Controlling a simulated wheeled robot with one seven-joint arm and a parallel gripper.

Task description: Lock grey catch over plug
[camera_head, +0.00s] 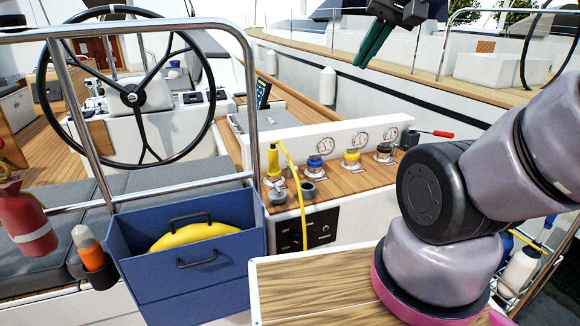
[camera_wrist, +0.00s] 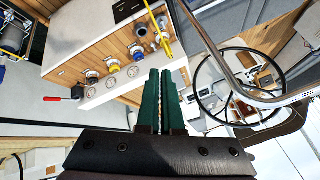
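The yellow plug (camera_head: 273,160) stands upright in the leftmost socket of the wooden panel, with a yellow cable (camera_head: 297,190) arching from its top. Grey metal parts (camera_head: 277,195) sit at its base; I cannot tell from here how the grey catch lies. My gripper (camera_head: 372,45) is high above and behind the panel, well apart from the plug. Its dark green fingers (camera_wrist: 161,72) lie together with nothing between them.
Blue (camera_head: 316,163), yellow (camera_head: 351,157) and dark (camera_head: 384,151) capped sockets stand right of the plug, before gauges (camera_head: 325,146). A red-handled lever (camera_head: 440,134) is at the right end. A blue box (camera_head: 190,270) and steel rail (camera_head: 247,100) stand at left. The air above the panel is clear.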

